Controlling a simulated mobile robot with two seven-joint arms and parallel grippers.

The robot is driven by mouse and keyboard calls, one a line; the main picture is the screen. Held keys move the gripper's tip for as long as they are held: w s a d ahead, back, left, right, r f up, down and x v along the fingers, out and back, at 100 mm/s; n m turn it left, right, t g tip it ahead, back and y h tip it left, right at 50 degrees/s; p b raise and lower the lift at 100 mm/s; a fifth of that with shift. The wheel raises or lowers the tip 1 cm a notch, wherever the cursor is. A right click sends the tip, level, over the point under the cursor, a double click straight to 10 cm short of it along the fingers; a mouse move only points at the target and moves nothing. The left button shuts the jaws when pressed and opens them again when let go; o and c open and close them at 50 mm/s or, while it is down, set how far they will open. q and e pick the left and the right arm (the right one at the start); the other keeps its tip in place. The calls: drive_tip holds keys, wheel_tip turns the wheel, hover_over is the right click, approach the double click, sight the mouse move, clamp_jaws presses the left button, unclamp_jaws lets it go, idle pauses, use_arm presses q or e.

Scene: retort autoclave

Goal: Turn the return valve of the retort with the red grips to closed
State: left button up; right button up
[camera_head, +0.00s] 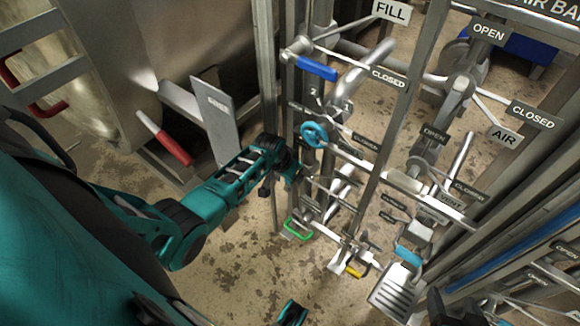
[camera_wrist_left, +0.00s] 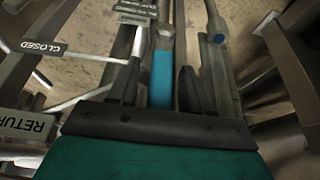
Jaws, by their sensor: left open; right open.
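A lever with a blue sleeve (camera_wrist_left: 162,80) runs down from a silver valve body in the left wrist view. An upside-down sign (camera_wrist_left: 25,124), partly cut off and reading RETUR, and a CLOSED sign (camera_wrist_left: 52,47) stand to its left. The two dark fingers of my left gripper (camera_wrist_left: 158,88) are on either side of the sleeve, open, with gaps visible. In the head view my left gripper (camera_head: 283,172) is among the pipework, and its arm hides the lever. Only a teal and dark part of my right gripper (camera_head: 292,313) shows at the bottom edge; it is open.
A red grip (camera_head: 165,140) shows on the large metal vessel at left. Upright posts crowd the middle. Bare floor (camera_head: 235,265) is open at the lower centre.

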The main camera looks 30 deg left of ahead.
use_arm(q)
drive_tip(key=shift+c, duration=0.4)
clamp_jaws()
